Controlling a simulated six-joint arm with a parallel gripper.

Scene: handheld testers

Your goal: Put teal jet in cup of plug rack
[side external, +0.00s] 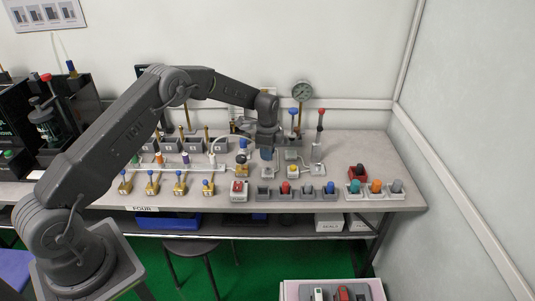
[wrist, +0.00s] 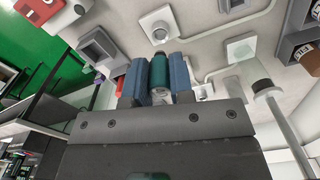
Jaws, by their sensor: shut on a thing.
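My gripper (side external: 267,156) is above the bench, right of centre, with its fingers pointing down. In the wrist view its blue fingers (wrist: 160,68) are shut on the teal jet (wrist: 159,75), a dark teal cylinder. The jet is hard to make out between the fingers in the side view. A grey row of cups (side external: 275,196), which looks like the plug rack, stands at the bench's front. A square grey cup (wrist: 100,46) shows left of the jet in the wrist view.
A separate row of pale cups (side external: 376,194) holds teal, orange and grey pieces at the right. A red-button box (side external: 239,191) stands left of the grey row. Upright levers (side external: 319,140) rise behind. The bench's far right (side external: 405,203) is clear.

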